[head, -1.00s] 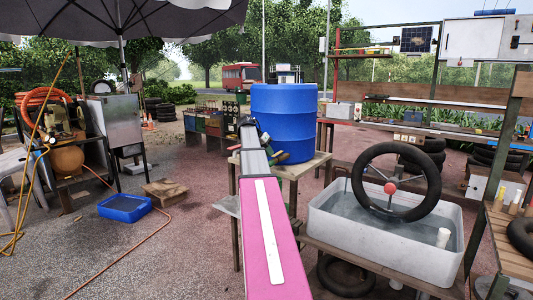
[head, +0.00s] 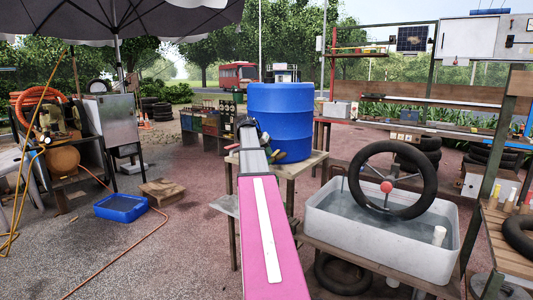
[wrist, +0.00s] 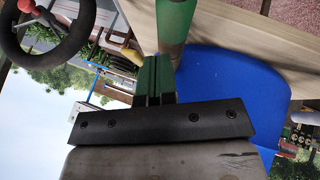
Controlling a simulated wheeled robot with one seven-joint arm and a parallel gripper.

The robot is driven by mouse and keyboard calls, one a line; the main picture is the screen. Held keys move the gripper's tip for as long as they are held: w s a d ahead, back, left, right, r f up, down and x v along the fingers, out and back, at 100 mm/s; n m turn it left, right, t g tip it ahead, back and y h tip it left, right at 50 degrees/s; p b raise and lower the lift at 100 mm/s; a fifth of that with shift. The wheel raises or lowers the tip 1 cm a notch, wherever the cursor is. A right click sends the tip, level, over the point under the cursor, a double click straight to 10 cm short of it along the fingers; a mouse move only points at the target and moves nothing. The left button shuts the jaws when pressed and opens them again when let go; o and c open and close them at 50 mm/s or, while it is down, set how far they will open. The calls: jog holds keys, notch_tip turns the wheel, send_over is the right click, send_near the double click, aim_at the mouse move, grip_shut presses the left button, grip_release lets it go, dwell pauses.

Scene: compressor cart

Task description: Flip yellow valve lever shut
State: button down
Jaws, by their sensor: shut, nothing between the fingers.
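I cannot pick out the yellow valve lever in either view. The compressor (head: 64,160), with an orange tank, stands on a cart at the far left of the head view, too small there to show a lever clearly. My gripper (wrist: 153,72) has green fingers that are shut and empty in the wrist view. In the head view my arm reaches forward in the middle, ending by the blue barrel (head: 281,115), far to the right of the compressor. The barrel also shows close to the fingers in the wrist view (wrist: 235,85).
The barrel stands on a wooden table (head: 305,165). A water tub (head: 330,225) with a black tire (head: 425,180) is at the right. A blue basin (head: 122,207), a small wooden crate (head: 165,192) and an orange hose lie left. Paving between them is open.

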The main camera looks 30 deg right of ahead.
aim_at(275, 154)
jog(key=shift+s+d+n+t, duration=0.15)
jog(key=shift+s+n+t, duration=0.35)
jog(key=shift+s+n, duration=0.35)
jog(key=s+d+n+t, duration=0.1)
jog(key=n, duration=0.1)
jog(key=shift+s+n+t, duration=0.15)
jog(key=shift+n+t, duration=0.2)
jog(key=shift+t, duration=0.05)
jog(key=s+d+n+t+y, duration=0.2)
jog(key=d+n+t+y, duration=0.1)
jog(key=d+n, duration=0.3)
jog(key=n+t, duration=0.1)
jog(key=n, duration=0.1)
jog(key=shift+s+n, duration=0.2)
jog(key=shift+n, duration=0.1)
jog(key=shift+d, duration=0.2)
